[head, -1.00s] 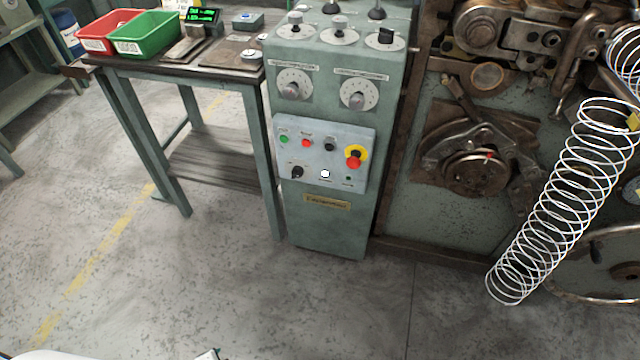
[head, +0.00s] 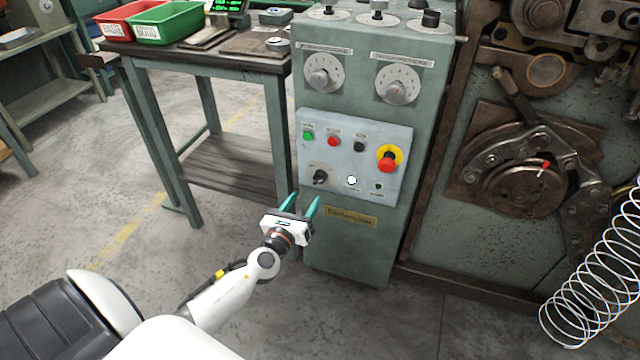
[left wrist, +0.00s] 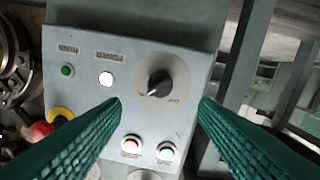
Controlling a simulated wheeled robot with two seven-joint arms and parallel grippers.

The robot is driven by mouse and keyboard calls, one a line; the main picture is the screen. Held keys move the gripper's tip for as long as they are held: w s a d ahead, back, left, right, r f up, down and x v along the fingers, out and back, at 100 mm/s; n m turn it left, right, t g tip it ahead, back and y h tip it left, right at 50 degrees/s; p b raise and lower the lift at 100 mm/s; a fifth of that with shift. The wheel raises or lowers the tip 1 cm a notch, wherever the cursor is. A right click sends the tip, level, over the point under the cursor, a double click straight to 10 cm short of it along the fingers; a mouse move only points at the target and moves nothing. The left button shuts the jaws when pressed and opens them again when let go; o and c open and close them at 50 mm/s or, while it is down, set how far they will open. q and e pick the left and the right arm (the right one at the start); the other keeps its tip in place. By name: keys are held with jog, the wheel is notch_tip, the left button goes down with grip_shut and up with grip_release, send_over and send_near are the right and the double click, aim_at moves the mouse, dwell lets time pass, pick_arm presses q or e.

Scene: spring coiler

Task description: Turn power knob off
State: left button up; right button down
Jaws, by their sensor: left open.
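The power knob is a small black rotary knob (head: 320,177) at the lower left of the light grey control panel (head: 400,135). In the left wrist view the knob (left wrist: 159,84) sits on a round grey plate, between and beyond my fingers, with its white pointer mark toward the lower left. A white lamp (head: 351,180) beside it looks lit. My left gripper (head: 304,203) is open, with teal fingers, just below and in front of the knob; it appears apart from it. The open fingers also show in the left wrist view (left wrist: 160,115). My right gripper is not in view.
A red emergency button on a yellow ring (head: 387,160) and green, red and black buttons share the panel. A workbench (head: 270,62) with red and green bins stands left. The coiling machine (head: 530,180) and a wire spring (head: 600,280) are right. The floor in front is open.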

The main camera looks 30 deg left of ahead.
aim_at(317, 182)
pick_arm(q)
jog(key=w, duration=0.5)
jog(key=w+a, duration=0.1)
jog(key=w, duration=0.1)
jog(key=shift+w+a+f+b, duration=0.1)
jog(key=shift+w+b, duration=0.05)
jog(key=shift+b, duration=0.2)
jog(key=shift+w+a, duration=0.1)
jog(key=shift+w, duration=0.3)
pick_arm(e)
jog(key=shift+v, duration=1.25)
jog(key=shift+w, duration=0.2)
pick_arm(q)
jog(key=c, duration=1)
jog(key=shift+o, duration=0.2)
